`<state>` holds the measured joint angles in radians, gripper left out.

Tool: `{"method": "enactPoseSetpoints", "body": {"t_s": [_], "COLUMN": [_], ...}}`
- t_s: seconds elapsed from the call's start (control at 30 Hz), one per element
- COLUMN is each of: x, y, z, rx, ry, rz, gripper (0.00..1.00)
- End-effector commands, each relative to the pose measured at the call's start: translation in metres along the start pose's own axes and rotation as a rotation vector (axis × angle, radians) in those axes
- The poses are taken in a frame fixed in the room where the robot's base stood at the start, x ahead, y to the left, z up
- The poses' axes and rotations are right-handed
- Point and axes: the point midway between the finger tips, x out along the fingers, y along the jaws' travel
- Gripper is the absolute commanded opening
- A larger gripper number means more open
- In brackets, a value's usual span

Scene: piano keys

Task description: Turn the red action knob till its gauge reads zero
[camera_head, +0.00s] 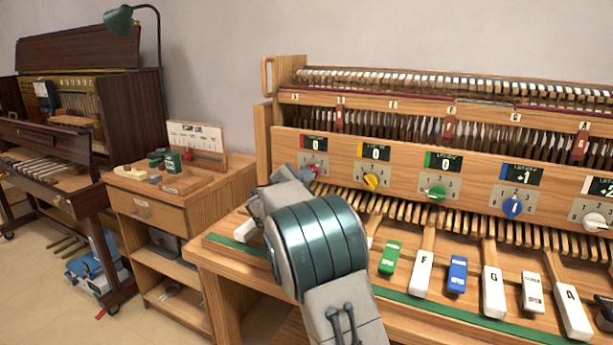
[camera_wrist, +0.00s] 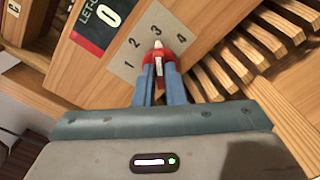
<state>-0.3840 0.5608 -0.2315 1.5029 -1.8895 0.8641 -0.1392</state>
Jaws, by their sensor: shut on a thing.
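The red knob (camera_head: 312,170) is at the left end of a row of knobs on the piano's wooden front panel. It also shows in the wrist view (camera_wrist: 158,55), with its white pointer line in sight. My gripper (camera_wrist: 160,72) is shut on the red knob, one finger on each side. A plate with the numbers 1 to 4 (camera_wrist: 130,62) surrounds the knob. The gauge above it (camera_head: 313,144) has a red strip and reads 0, seen clearly in the wrist view (camera_wrist: 107,15). My wrist and forearm hide part of the keys in the head view.
Yellow (camera_head: 371,181), green (camera_head: 437,193), blue (camera_head: 512,207) and white (camera_head: 594,222) knobs sit to the right. Yellow and green gauges read 0; the blue one reads -1 or 1. Lettered keys (camera_head: 422,273) lie below. A side cabinet (camera_head: 145,212) stands left.

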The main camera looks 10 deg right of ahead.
Motion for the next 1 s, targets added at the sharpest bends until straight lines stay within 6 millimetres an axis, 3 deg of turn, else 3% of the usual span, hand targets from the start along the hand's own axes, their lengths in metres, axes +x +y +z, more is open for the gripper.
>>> {"method": "enactPoseSetpoints", "body": {"t_s": [0.2, 0.23, 0.3, 0.67, 0.77, 1.0], "x": [0.000, 0.000, 0.000, -0.005, -0.017, -0.071], "y": [-0.002, -0.002, -0.002, 0.000, 0.000, 0.001], "z": [-0.002, -0.002, -0.001, 0.000, 0.000, -0.001], "rx": [0.000, 0.000, 0.000, 0.002, 0.002, 0.002], "ry": [0.002, 0.002, 0.002, 0.001, 0.002, 0.005], "rz": [-0.003, -0.003, -0.003, -0.001, -0.001, 0.001], "gripper": [0.00, 0.15, 0.32, 0.32, 0.32, 0.32]}}
